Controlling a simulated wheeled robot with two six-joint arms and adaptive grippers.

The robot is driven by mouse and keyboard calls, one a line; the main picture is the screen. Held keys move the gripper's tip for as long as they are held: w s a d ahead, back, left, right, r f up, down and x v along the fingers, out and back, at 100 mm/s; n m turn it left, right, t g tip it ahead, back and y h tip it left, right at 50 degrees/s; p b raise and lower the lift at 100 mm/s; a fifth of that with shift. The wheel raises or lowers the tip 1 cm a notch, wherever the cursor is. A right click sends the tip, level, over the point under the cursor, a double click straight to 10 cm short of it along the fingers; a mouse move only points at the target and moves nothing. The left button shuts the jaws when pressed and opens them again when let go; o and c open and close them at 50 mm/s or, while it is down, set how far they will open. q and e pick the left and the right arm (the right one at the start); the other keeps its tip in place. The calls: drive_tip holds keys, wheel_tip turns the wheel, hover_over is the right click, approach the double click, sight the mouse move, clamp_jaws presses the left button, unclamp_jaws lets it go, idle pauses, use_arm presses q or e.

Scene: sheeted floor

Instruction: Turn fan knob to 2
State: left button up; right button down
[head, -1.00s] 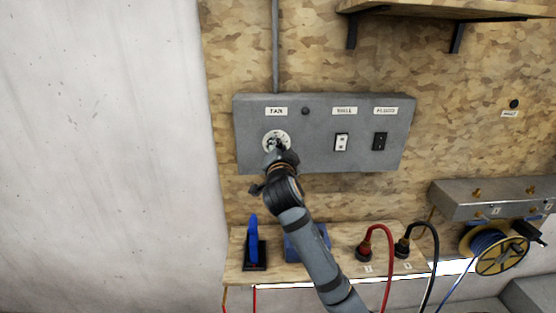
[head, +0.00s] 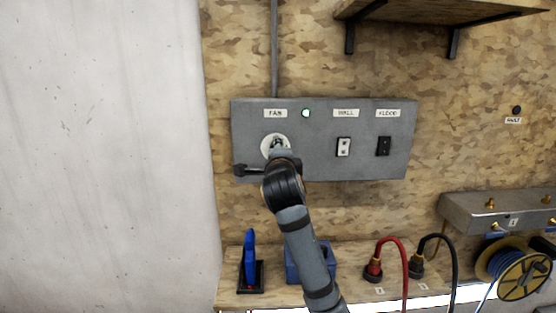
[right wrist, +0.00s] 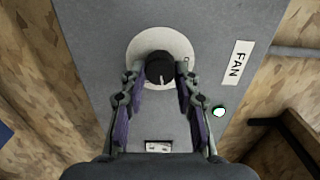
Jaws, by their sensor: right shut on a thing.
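The grey control panel (head: 318,168) on the wooden wall carries the fan knob under a FAN label (head: 275,113). The knob is black (right wrist: 159,66) on a round white dial (right wrist: 145,40), which also shows in the head view (head: 265,143). A pale mark on the knob points down in the right wrist view. No numbers can be read on the dial. My right gripper (right wrist: 160,77) has its two fingers on either side of the knob, shut on it. In the head view, the right gripper (head: 278,148) hides most of the knob. My left gripper is out of view.
A small round light (head: 305,113) right of the FAN label glows green-white. A white switch (head: 344,147) and a black switch (head: 383,146) sit further right. Below is a wooden shelf (head: 345,256) with a blue-handled tool (head: 249,254) and red (head: 373,268) and black (head: 417,265) cable plugs.

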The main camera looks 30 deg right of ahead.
drive_tip(key=shift+r, duration=0.1)
idle(0.5)
drive_tip(key=c, duration=1)
unclamp_jaws()
drive_tip(key=shift+w, duration=0.15)
drive_tip(key=v, duration=0.7)
drive_tip(key=shift+s+a, duration=0.1)
drive_tip(key=shift+s, duration=0.2)
